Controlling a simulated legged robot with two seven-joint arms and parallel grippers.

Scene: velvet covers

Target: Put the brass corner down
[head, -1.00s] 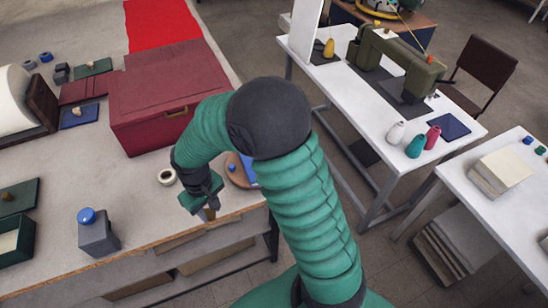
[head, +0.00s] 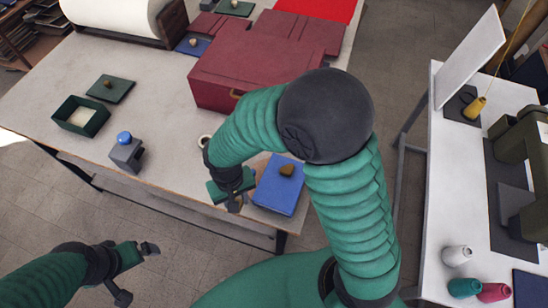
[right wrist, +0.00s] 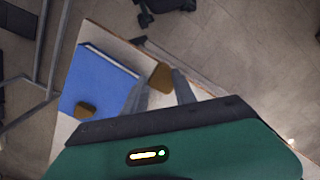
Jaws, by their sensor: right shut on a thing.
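My right gripper (head: 234,206) is low by the table's front edge. In the right wrist view its two fingers (right wrist: 162,88) are shut on a small brown-gold piece, the brass corner (right wrist: 160,77), at their tips. In the head view the held piece is hard to make out. A blue book or box (head: 279,186) lies on the table just right of the gripper, with a similar brown-gold piece (head: 287,170) on top; both also show in the right wrist view. My left gripper (head: 140,272) is open and empty, off the table's front side.
A white sewing table (head: 437,215) stands right. The table's left-middle is clear.

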